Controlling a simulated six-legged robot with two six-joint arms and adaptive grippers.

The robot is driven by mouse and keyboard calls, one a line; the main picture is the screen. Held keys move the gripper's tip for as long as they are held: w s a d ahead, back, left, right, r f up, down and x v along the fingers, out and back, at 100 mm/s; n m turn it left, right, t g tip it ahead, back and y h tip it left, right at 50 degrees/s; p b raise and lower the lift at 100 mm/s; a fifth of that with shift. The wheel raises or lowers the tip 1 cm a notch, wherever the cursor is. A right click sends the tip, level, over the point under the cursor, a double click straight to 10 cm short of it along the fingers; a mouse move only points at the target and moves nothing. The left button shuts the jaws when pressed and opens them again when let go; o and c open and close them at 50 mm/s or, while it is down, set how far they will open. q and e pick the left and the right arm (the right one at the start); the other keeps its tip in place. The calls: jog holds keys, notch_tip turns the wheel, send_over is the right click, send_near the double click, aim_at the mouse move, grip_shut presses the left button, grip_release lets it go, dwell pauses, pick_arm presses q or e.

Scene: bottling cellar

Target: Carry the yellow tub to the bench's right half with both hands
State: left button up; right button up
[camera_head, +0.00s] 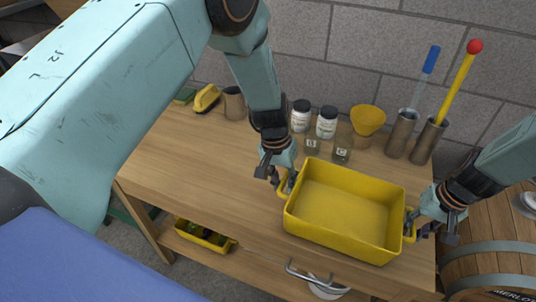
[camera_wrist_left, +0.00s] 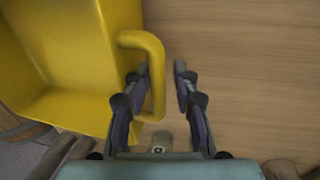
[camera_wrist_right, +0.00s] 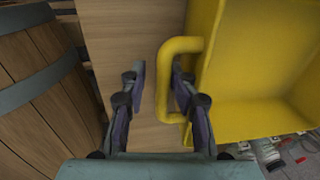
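The yellow tub (camera_head: 345,238) is empty and appears to rest on the right part of the wooden bench (camera_head: 190,160), near its front edge. My left gripper (camera_head: 284,182) is at the tub's left handle. In the left wrist view, its open fingers (camera_wrist_left: 163,75) stand either side of the handle bar (camera_wrist_left: 155,75), with a gap to the outer finger. My right gripper (camera_head: 411,222) is at the right handle. In the right wrist view, its open fingers (camera_wrist_right: 158,75) straddle that handle bar (camera_wrist_right: 164,80), also with a gap on the outer side.
Jars (camera_head: 327,122), a yellow funnel (camera_head: 367,119) and metal cylinders (camera_head: 401,134) holding brushes stand behind the tub. A yellow brush (camera_head: 206,98) and a cup (camera_head: 234,103) are at the back left. A barrel (camera_head: 495,235) stands right of the bench. The bench's left half is mostly clear.

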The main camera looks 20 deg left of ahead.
jog(key=shift+s+a+r, duration=0.25)
jog(key=shift+d+f, duration=0.1)
jog(key=shift+d, duration=0.15)
jog(key=shift+w+r, duration=0.25)
jog(key=shift+r, duration=0.15)
pick_arm(q)
notch_tip(320, 180, up, 6)
jog(key=a, duration=0.2)
jog(key=shift+s+r, duration=0.15)
jog(key=shift+s, duration=0.15)
pick_arm(e)
notch_tip(320, 180, up, 11)
jog(key=d, duration=0.2)
jog(key=shift+s, duration=0.2)
pick_arm(q)
jog(key=shift+d+r, duration=0.1)
jog(key=shift+d, duration=0.05)
pick_arm(e)
jog(key=shift+s+d+r, duration=0.1)
